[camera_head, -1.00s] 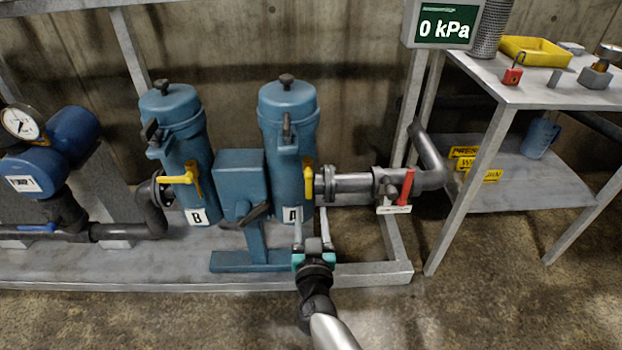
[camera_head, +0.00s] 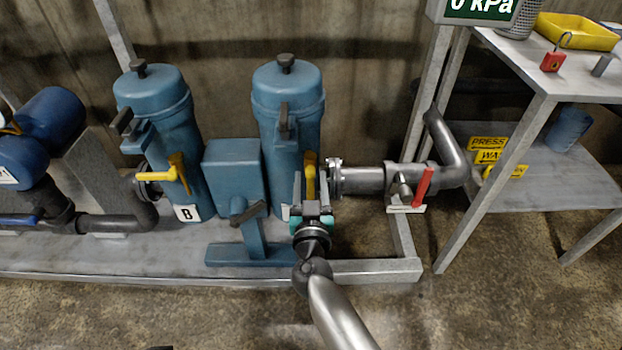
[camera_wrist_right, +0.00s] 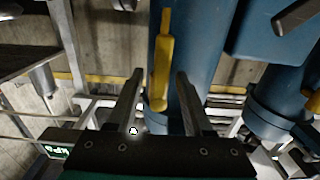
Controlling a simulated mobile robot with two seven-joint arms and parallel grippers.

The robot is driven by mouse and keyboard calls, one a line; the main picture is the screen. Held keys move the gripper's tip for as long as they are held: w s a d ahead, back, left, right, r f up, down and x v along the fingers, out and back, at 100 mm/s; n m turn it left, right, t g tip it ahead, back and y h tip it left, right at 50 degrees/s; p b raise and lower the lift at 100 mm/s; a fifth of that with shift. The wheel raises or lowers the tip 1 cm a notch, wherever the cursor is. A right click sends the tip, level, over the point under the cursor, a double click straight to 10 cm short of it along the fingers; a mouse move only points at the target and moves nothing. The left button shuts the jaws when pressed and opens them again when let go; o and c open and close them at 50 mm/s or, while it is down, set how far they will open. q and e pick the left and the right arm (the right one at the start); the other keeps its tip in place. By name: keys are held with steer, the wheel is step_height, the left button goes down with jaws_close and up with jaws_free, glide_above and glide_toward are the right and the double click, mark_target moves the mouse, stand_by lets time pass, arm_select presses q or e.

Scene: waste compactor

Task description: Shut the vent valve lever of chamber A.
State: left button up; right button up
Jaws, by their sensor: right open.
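The yellow vent lever of chamber A (camera_head: 310,171) hangs upright on the right front of the blue canister of chamber A (camera_head: 270,110). The lever also shows in the right wrist view (camera_wrist_right: 162,65), in front of the blue body. My right gripper (camera_head: 311,188) is open, with its two fingers pointing at the lever. In the right wrist view the fingers (camera_wrist_right: 158,85) stand either side of the lever's lower end. I cannot tell whether they touch it. The canister's label is mostly hidden behind the gripper.
Chamber B (camera_head: 160,110) stands to the left with its own yellow lever (camera_head: 178,172). A blue box on a post (camera_head: 233,170) stands between the chambers. A grey pipe (camera_head: 360,181) with a red lever (camera_head: 423,187) lies close to the right. A metal table (camera_head: 540,75) stands further right.

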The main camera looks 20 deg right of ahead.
jaws_close()
stand_by(0.3)
stand_by(1.1)
